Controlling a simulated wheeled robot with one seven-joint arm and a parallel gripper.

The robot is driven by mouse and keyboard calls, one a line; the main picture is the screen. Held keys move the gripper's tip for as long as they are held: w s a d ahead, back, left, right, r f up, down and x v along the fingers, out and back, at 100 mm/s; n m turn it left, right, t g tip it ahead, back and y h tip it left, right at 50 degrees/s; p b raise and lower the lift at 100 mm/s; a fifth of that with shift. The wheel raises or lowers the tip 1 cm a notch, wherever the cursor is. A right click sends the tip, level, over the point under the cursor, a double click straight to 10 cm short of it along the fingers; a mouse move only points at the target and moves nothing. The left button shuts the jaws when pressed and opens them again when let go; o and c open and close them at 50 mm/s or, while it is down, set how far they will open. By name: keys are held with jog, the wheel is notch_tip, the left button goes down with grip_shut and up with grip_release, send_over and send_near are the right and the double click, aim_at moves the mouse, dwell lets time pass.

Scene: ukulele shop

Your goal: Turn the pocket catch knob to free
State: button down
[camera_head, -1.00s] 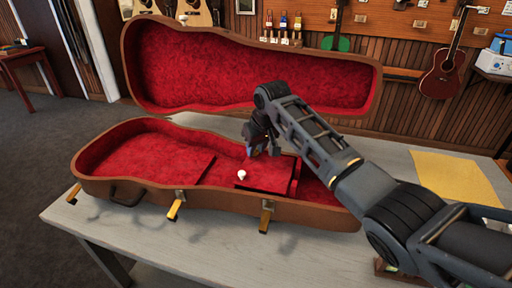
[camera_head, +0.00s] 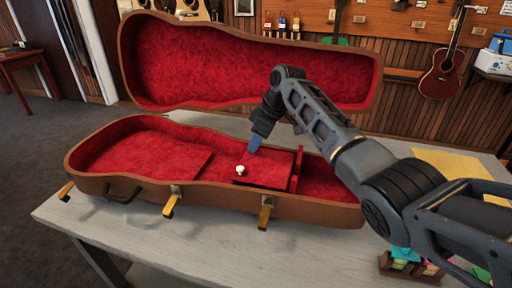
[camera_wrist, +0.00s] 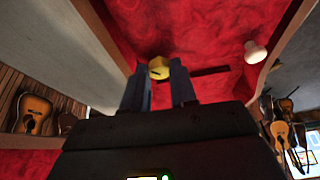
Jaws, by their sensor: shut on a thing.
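An open brown guitar case (camera_head: 330,212) with red plush lining lies on the table. In it is a red pocket cover (camera_head: 268,172) with a white knob (camera_head: 240,169) near its front left corner. The white knob also shows in the wrist view (camera_wrist: 255,52), apart from my fingers. A yellow round knob (camera_wrist: 159,68) with a dark mark shows between my fingertips in the wrist view. My gripper (camera_head: 253,146) points down at the back of the pocket, and its blue fingers are shut on the yellow knob. The head view hides that knob behind the fingers.
The case's raised lid (camera_head: 250,70) stands behind my arm. Yellow latches (camera_head: 265,218) hang along the front edge. A yellow sheet (camera_head: 450,170) and a box of coloured items (camera_head: 405,262) lie at the right. The table front (camera_head: 240,250) is clear.

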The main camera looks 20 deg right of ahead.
jog(key=n+b, duration=0.2)
jog(key=n+g+b, duration=0.1)
jog(key=b, duration=0.1)
jog(key=shift+w+f+n+y, duration=0.2)
jog(key=shift+f+n+y, duration=0.05)
jog(key=shift+n+y, duration=0.15)
jog(key=n+g+b, duration=0.1)
jog(key=n+b, duration=0.1)
jog(key=b, duration=0.2)
jog(key=shift+w+n, duration=0.1)
jog(key=shift+n, duration=0.2)
jog(key=n+g+b, duration=0.1)
jog(key=n+b, duration=0.1)
jog(key=b, duration=0.2)
jog(key=shift+w+r+n, duration=0.1)
jog(key=shift+r+n, duration=0.05)
jog(key=shift+n, duration=0.25)
jog(key=shift+r+n+g+b, duration=0.15)
jog(key=shift+n+g+b, duration=0.15)
jog(key=shift+b, duration=0.2)
jog(key=c, duration=0.9)
grip_release()
